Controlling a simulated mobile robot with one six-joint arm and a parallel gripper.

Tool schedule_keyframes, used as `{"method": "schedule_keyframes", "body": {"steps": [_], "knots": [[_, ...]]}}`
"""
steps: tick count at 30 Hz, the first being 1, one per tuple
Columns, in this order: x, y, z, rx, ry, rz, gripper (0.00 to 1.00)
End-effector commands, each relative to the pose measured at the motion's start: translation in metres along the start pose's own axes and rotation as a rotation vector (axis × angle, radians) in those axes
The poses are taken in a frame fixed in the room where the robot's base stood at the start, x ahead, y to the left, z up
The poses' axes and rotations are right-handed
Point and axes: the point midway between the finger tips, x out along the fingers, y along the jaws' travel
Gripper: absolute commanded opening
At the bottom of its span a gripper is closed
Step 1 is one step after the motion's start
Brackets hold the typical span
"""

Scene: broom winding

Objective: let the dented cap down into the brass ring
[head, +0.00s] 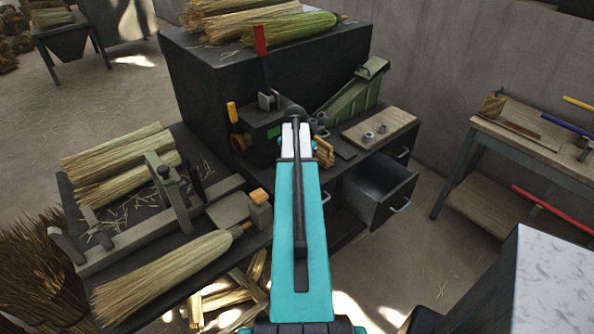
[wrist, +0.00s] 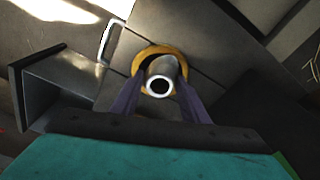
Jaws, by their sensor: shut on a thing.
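In the wrist view my gripper (wrist: 160,92) is shut on the dented cap (wrist: 163,69), a grey round piece with a pale rim and a dark hole facing the camera. One dark finger is on each side of it. I cannot make out the dent. The brass ring (wrist: 146,53) shows behind the cap, its yellow band curving around the cap's far side and past both fingers. Its near part is hidden. I cannot tell whether the cap's lower end is above the ring or inside it. In the head view my own arm hides the cap and the ring.
An open drawer (head: 378,188) juts from the bench front. A wooden board (head: 379,130) with small grey parts lies on the bench top. A green sloped machine (head: 352,92) stands behind. Brooms (head: 125,165) and a clamp frame fill the left bench.

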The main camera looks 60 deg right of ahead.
Motion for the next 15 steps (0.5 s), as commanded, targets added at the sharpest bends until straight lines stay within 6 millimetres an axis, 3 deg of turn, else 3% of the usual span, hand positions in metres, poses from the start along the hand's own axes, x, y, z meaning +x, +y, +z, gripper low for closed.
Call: {"method": "schedule_keyframes", "body": {"steps": [1, 5, 15], "knots": [[0.0000, 0.0001, -0.0001, 0.000, 0.000, 0.000, 0.43], [0.0000, 0.0002, -0.0002, 0.000, 0.000, 0.000, 0.63], [-0.0014, 0.0004, -0.0005, 0.001, 0.000, 0.000, 0.63]]}}
